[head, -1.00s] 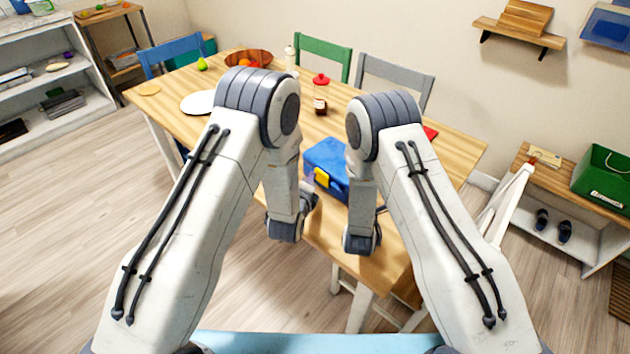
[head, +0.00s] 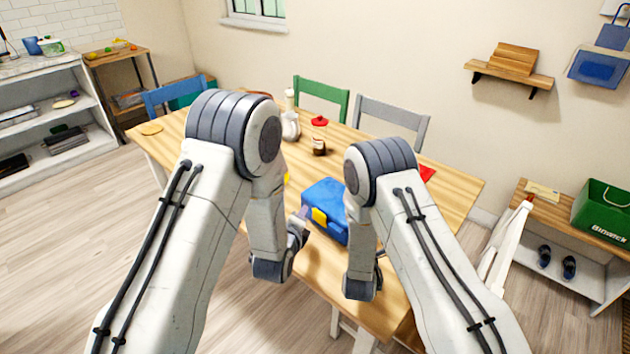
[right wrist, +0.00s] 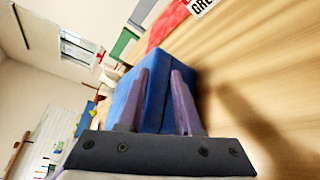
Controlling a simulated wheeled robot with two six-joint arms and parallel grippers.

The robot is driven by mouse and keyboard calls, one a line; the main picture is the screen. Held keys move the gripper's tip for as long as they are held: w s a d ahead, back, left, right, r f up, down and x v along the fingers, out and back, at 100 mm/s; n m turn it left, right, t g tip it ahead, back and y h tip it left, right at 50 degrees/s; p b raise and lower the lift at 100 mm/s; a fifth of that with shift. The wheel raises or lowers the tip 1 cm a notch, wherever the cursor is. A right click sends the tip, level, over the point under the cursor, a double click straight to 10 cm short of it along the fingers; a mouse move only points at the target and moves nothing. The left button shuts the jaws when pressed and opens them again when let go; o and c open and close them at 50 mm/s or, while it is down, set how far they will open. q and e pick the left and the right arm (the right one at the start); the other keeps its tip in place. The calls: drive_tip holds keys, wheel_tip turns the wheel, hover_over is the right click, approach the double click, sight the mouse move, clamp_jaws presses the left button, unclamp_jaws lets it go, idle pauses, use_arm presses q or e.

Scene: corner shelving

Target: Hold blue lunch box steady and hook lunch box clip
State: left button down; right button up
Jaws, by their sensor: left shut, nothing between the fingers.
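The blue lunch box (head: 324,197) stands on the wooden table near its front edge, with its lid down. Its yellow clip (head: 319,216) is on the front face; I cannot tell whether it is hooked. My left gripper (head: 304,212) is shut and empty, just left of the clip with a small gap or light touch, I cannot tell which. My right gripper (right wrist: 160,72) is open, its two purple fingers pointing at the box, which also fills the space beyond them in the right wrist view (right wrist: 152,112). In the head view its fingers are mostly hidden by my right arm.
The wooden table (head: 440,200) is clear right of the box except a red item (head: 427,172). A dark jar (head: 319,146) and a white bottle (head: 290,126) stand behind the box. Green (head: 321,95) and grey (head: 392,113) chairs line the far side.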

drive_tip(key=shift+o, duration=0.7)
drive_tip(key=shift+a+f, duration=0.1)
drive_tip(key=shift+f, duration=0.2)
drive_tip(key=shift+r, duration=0.15)
drive_tip(key=shift+r, duration=0.1)
